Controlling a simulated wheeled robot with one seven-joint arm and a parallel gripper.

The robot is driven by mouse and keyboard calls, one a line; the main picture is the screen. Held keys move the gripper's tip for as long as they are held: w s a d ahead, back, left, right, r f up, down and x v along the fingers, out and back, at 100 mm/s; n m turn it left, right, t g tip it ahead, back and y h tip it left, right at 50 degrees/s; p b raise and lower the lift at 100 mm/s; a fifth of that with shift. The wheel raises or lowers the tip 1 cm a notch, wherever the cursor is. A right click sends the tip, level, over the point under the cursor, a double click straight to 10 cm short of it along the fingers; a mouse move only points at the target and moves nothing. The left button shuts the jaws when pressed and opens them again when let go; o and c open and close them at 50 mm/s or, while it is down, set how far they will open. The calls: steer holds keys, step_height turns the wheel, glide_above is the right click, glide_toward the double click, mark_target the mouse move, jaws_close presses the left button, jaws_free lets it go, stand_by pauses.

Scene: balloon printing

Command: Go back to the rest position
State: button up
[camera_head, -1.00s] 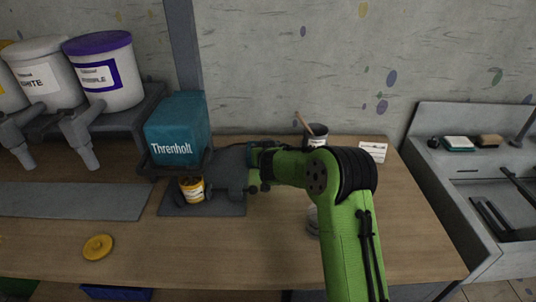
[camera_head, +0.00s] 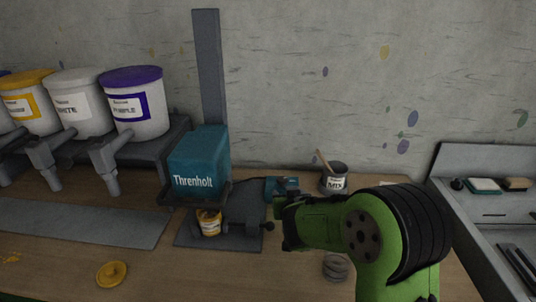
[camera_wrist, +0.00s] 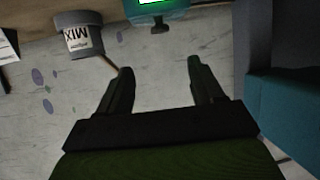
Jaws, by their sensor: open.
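My gripper (camera_wrist: 163,90) is open and empty in the wrist view, with the speckled wall behind its two dark fingers. In the head view my green arm reaches in from the lower right, and its end (camera_head: 284,222) is beside the teal Threnholt machine (camera_head: 198,170), to its right. A small can with a yellow label (camera_head: 209,222) stands under the machine on its dark base plate (camera_head: 190,241). My gripper is apart from the can.
A MIX can (camera_head: 335,180) with a stick in it stands at the back; it also shows in the wrist view (camera_wrist: 80,38). A yellow lid (camera_head: 112,273) lies on the table front. Paint buckets (camera_head: 137,105) with taps stand left. A sink (camera_head: 497,222) is at right.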

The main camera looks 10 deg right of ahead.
steer(key=s+d+r+g+p, duration=0.1)
steer(key=s+r+g+p, duration=0.1)
steer(key=s+r, duration=0.4)
steer(key=s+d+r+g+p, duration=0.15)
steer(key=s+r, duration=0.25)
steer(key=s, duration=0.5)
steer(key=s+r+g+y+p, duration=0.1)
steer(key=s+g, duration=0.3)
steer(key=s, duration=1.7)
steer(key=shift+s+a+r+n+p, duration=0.25)
steer(key=shift+s+n+p, duration=0.15)
steer(key=shift+p, duration=0.4)
